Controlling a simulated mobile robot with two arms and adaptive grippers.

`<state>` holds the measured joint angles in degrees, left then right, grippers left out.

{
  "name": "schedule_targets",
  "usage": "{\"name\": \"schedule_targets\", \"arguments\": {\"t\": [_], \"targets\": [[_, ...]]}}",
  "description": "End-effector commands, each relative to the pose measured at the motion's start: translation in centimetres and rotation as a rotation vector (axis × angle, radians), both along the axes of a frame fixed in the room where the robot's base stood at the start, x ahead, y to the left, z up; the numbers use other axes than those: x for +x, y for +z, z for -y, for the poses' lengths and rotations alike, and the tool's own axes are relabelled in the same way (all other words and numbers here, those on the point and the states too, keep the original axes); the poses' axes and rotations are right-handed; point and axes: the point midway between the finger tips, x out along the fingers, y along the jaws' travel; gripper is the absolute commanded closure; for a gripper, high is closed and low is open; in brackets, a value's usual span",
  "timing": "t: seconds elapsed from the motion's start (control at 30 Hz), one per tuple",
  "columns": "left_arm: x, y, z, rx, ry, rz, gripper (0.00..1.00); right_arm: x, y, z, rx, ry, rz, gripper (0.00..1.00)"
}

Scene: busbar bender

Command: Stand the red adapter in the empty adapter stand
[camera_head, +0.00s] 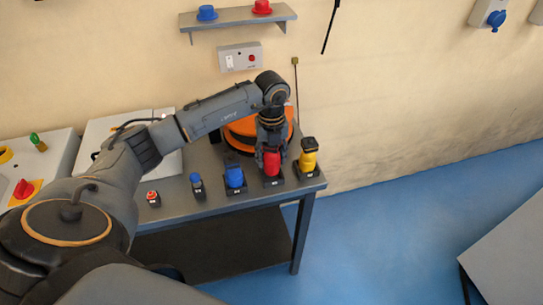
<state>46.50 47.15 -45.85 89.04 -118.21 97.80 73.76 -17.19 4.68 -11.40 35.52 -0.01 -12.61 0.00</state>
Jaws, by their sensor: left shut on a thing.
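The red adapter (271,164) is between the fingers of my left gripper (270,157), near the right end of the grey table. My left gripper is shut on it and comes down from above. The adapter looks upright, directly at a black adapter stand (273,182) with a small white label. I cannot tell whether its lower end rests in the stand or hangs just above it. The gripper fingers hide part of the adapter. My right gripper is not in view.
A yellow adapter (308,158) stands close on the right, a blue adapter (235,176) close on the left. Smaller blue (196,180) and red (152,195) pieces stand further left. An orange round object (243,133) lies behind my wrist. The table (225,204) has a clear front strip.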

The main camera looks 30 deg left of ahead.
Motion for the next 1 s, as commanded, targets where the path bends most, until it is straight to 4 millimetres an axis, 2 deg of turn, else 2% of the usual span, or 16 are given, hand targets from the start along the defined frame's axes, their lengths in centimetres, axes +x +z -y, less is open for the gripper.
{"name": "schedule_targets", "arguments": {"t": [0.63,1.0], "targets": [[0.03,-0.01,-0.01,0.000,0.000,0.001,0.91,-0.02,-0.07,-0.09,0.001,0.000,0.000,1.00],[0.03,-0.91,-0.03,0.000,0.001,0.001,0.91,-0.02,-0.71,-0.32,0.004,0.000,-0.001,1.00]]}}
